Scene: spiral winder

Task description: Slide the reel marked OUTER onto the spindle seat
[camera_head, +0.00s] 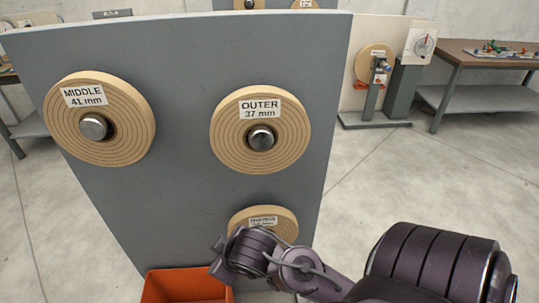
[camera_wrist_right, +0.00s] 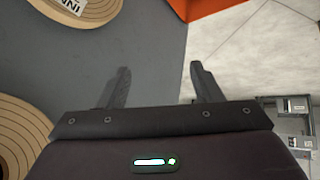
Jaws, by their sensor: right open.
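The reel marked OUTER 37 mm (camera_head: 230,128), tan with a ringed face, hangs on a metal peg (camera_head: 261,138) on a grey upright panel. My right gripper (camera_head: 222,258) is in front of the panel's lower part, below the OUTER reel and beside the lower reel. In the right wrist view its two fingers (camera_wrist_right: 160,85) are apart with nothing between them. A reel with its label out of sight (camera_wrist_right: 18,140) shows at lower left there. A stand at the back right carries a tan disc (camera_head: 368,62) with metal parts before it; its spindle seat is not clear. My left gripper is out of view.
The MIDDLE 41 mm reel (camera_head: 75,135) hangs at left. A lower reel (camera_head: 240,218), partly hidden by my arm, has a label beginning INN in the wrist view (camera_wrist_right: 85,8). An orange bin (camera_head: 175,284) stands below. A table (camera_head: 480,58) is at right; floor between is clear.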

